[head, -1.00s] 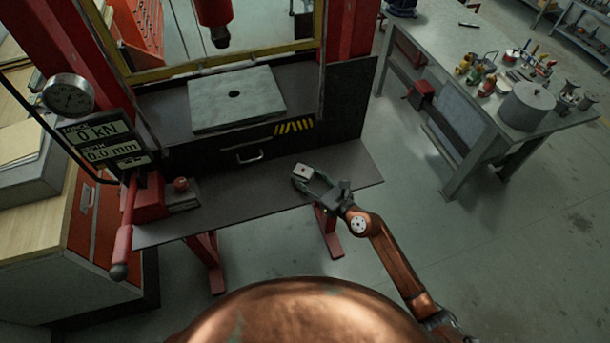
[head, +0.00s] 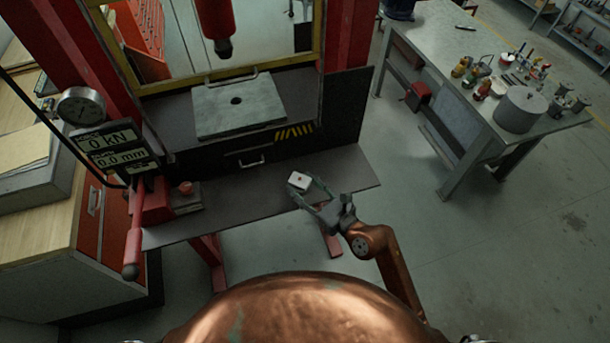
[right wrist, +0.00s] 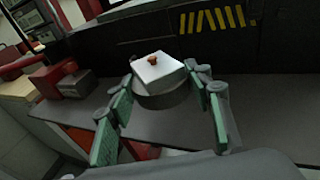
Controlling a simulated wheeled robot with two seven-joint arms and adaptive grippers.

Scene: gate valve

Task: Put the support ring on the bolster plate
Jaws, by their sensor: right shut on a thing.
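The support ring (right wrist: 165,98) is a short dark grey cylinder seen in the right wrist view. A white square block (right wrist: 158,70) with a small copper-coloured piece on it sits on top. My right gripper (right wrist: 162,82) is shut on the ring, one finger on each side. In the head view, my right gripper (head: 306,190) and the white block (head: 299,181) show over the front shelf; the ring is mostly hidden there. The bolster plate (head: 262,116), a flat grey plate with a dark central hole, lies on the press bed, farther back and left. My left gripper is not in view.
The press ram (head: 218,30) hangs above the plate, between red uprights. A yellow-edged frame (head: 210,82) and handle stand behind the plate. A red lever (head: 132,235) and display (head: 108,147) stand at left. The dark front shelf (head: 240,205) is largely bare. A cluttered workbench (head: 450,60) stands right.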

